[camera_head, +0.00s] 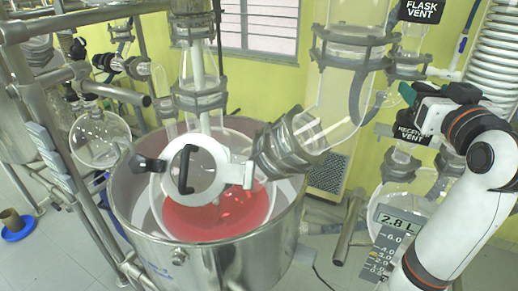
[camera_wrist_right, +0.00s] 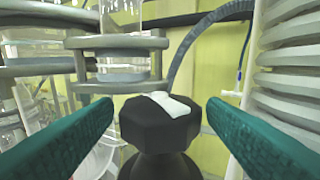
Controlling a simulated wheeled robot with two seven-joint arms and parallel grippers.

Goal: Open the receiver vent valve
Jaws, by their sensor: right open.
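A black faceted valve knob (camera_wrist_right: 158,122) with a white pointer on top shows in the right wrist view. My right gripper (camera_wrist_right: 160,106) is open, with its teal fingers on either side of the knob and gaps visible between fingers and knob. In the head view my right gripper (camera_head: 408,94) is at the right, just above the partly covered black RECEIVER VENT label (camera_head: 407,134). The knob itself cannot be made out there. My left gripper is not in view.
A glass receiver flask (camera_head: 400,205) with a 2.8 L readout (camera_head: 398,221) is below the arm. The FLASK VENT label (camera_head: 421,11) is above. A ribbed white hose (camera_head: 495,60) runs close at right. A steel reactor vessel (camera_head: 225,265) holding red liquid stands at centre.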

